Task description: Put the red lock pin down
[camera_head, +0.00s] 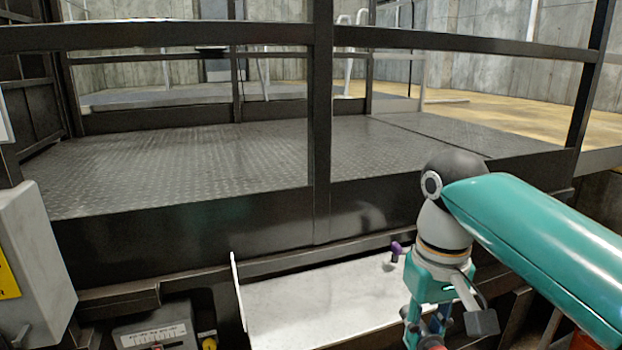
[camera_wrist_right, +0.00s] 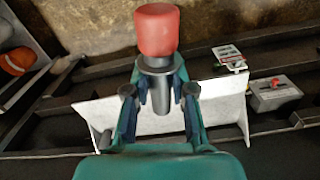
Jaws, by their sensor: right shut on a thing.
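The red lock pin (camera_wrist_right: 157,30) has a thick red head and a grey shaft. In the right wrist view it stands between the fingers of my right gripper (camera_wrist_right: 160,82), which is shut on it just below the head. In the head view my right gripper (camera_head: 430,322) is at the bottom, right of the pale metal tray (camera_head: 315,310), and a bit of red (camera_head: 432,342) shows at its tip. The wrist view shows the pale tray (camera_wrist_right: 222,112) behind and below the pin, apart from it as far as I can tell. My left gripper is out of view.
A purple-topped knob (camera_head: 396,248) stands at the tray's back right. A labelled grey box (camera_head: 155,335) is left of the tray. A dark railing (camera_head: 322,150) and steel platform lie beyond. In the wrist view, a box with a red knob (camera_wrist_right: 275,92) is at right.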

